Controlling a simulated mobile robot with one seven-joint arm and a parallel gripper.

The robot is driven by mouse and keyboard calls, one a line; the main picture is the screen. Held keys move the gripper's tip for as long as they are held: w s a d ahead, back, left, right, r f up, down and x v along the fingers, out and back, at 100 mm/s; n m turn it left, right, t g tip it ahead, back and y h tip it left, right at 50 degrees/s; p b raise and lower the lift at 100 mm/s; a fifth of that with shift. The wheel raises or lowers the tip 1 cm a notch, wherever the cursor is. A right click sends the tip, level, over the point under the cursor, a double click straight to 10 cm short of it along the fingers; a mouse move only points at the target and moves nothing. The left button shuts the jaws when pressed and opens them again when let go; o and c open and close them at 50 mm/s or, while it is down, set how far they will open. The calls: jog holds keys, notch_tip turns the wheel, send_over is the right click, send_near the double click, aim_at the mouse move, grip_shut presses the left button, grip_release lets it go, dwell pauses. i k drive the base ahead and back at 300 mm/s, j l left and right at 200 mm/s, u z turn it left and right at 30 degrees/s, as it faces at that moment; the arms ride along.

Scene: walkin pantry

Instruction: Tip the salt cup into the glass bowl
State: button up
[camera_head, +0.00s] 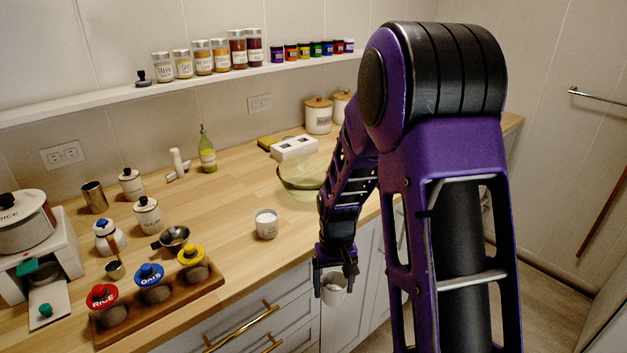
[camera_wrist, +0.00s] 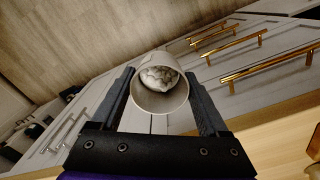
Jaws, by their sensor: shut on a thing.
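My gripper (camera_head: 334,272) is shut on a small white cup (camera_head: 334,294). The cup hangs in front of the counter's front edge, beside the cabinet fronts. In the wrist view the cup (camera_wrist: 160,100) sits between both fingers, and pale, lumpy contents show inside it. I cannot read a label on it. A similar white cup (camera_head: 266,229) with white contents stands upright on the counter, its marking too small to read. The green-tinted glass bowl (camera_head: 296,183) stands further back on the counter, apart from my gripper and partly hidden behind my arm.
A wooden tray (camera_head: 150,320) with coloured-lid jars is at the front left. A white holder (camera_head: 294,148) and lidded canisters (camera_head: 318,115) stand behind the bowl. Brass drawer handles (camera_head: 242,329) jut from the cabinets. Clear counter surrounds the standing cup.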

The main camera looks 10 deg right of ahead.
aim_at(303, 176)
jog(key=i+l+u, duration=0.25)
jog(key=l, duration=0.6)
jog(key=l+u, duration=0.2)
jog(key=l, duration=0.65)
